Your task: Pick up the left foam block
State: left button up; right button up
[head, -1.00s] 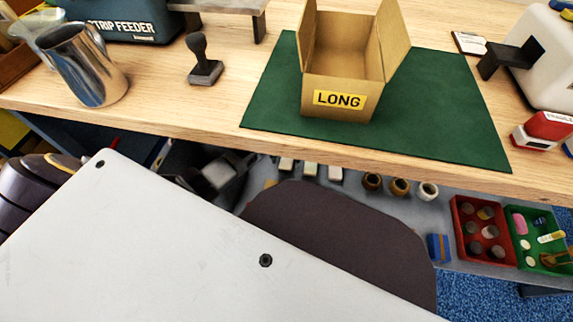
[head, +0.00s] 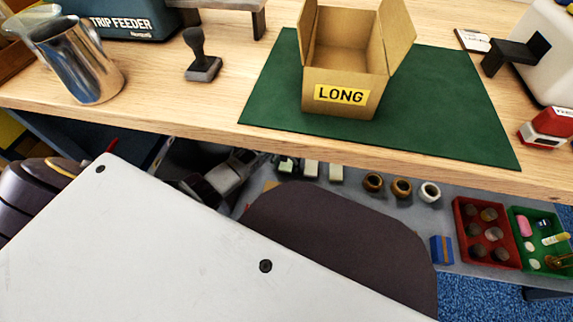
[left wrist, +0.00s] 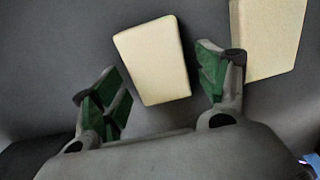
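Three pale foam blocks stand in a row on the grey shelf under the table. The left foam block (head: 287,167) is partly covered by my left gripper (head: 270,161) in the head view. In the left wrist view, a cream block (left wrist: 152,60), apparently the left one, lies between the spread green-padded fingers of my left gripper (left wrist: 157,76). Gaps show on both sides, so it is not gripped. The middle foam block (head: 311,169) also seems to show in the left wrist view (left wrist: 268,38), beyond the right finger. My right gripper is not in view.
The shelf (head: 385,223) also holds several small round pots (head: 401,188), a blue box (head: 441,249), a red tray (head: 462,240) and a green tray (head: 516,239). The wooden tabletop (head: 180,115) overhangs it, with an open carton (head: 317,108) on a green mat (head: 445,125).

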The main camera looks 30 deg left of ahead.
aim_at(286, 165)
pick_arm(q)
jog(key=c, duration=0.6)
jog(key=shift+r, duration=0.1)
jog(key=shift+r+p, duration=0.4)
jog(key=shift+r, duration=0.3)
notch_tip(286, 165, up, 7)
jog(key=p, duration=0.3)
jog(key=shift+f, duration=0.2)
jog(key=shift+r+p, duration=0.5)
jog(key=shift+r, duration=0.45)
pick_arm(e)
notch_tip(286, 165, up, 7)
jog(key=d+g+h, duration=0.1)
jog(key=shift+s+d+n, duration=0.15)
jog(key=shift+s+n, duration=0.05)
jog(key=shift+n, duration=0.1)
